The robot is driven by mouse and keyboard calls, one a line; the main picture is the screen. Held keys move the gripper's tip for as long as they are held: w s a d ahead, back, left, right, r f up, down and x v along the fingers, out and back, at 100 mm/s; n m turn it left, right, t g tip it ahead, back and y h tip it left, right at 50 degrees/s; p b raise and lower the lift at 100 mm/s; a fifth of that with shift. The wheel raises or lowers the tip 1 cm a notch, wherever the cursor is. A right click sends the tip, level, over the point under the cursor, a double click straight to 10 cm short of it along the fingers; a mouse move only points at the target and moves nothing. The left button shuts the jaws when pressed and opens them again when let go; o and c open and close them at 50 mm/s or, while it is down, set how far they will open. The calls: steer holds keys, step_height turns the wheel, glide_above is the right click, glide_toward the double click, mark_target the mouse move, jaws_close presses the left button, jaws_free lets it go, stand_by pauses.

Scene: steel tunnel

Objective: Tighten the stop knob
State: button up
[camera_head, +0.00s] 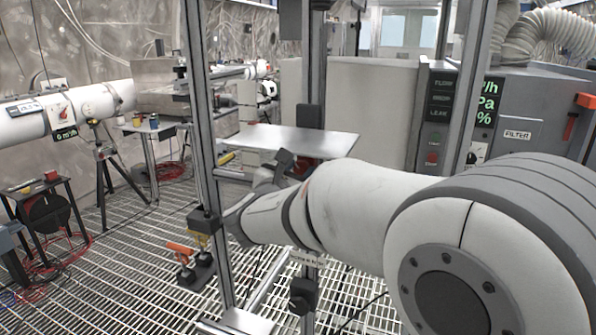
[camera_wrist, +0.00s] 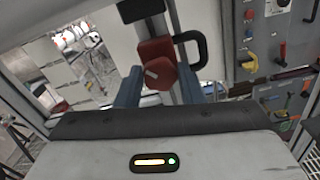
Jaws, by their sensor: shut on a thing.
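The stop knob (camera_wrist: 155,58) is a red, faceted knob with a small pale mark, at the upper middle of the wrist view. It sits in front of a grey upright post. My gripper (camera_wrist: 159,85) has its two blue-grey fingers on either side of the knob and is shut on it. The lower part of the knob lies between the fingers. How far it is screwed in cannot be told.
A black loop handle (camera_wrist: 191,50) stands just right of the knob, and a dark block (camera_wrist: 140,9) is above it. Metal frame posts (camera_head: 199,130) rise close to my arm. A steel table (camera_head: 300,139) and a grey control cabinet (camera_head: 535,105) stand behind.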

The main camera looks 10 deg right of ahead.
steer(key=shift+c, duration=0.9)
steer(key=shift+f+b, duration=0.15)
steer(key=shift+b, duration=0.5)
steer(key=shift+f+m+b, duration=0.15)
steer(key=shift+m+b, duration=0.65)
steer(key=shift+b, duration=0.25)
steer(key=m+b, duration=0.2)
steer(key=b, duration=0.2)
steer(key=m+b, duration=0.3)
steer(key=b, duration=0.2)
steer(key=shift+s+d+m, duration=0.1)
steer(key=shift+m, duration=0.2)
steer(key=shift+m+b, duration=0.5)
steer(key=shift+b, duration=0.1)
steer(key=shift+r, duration=0.2)
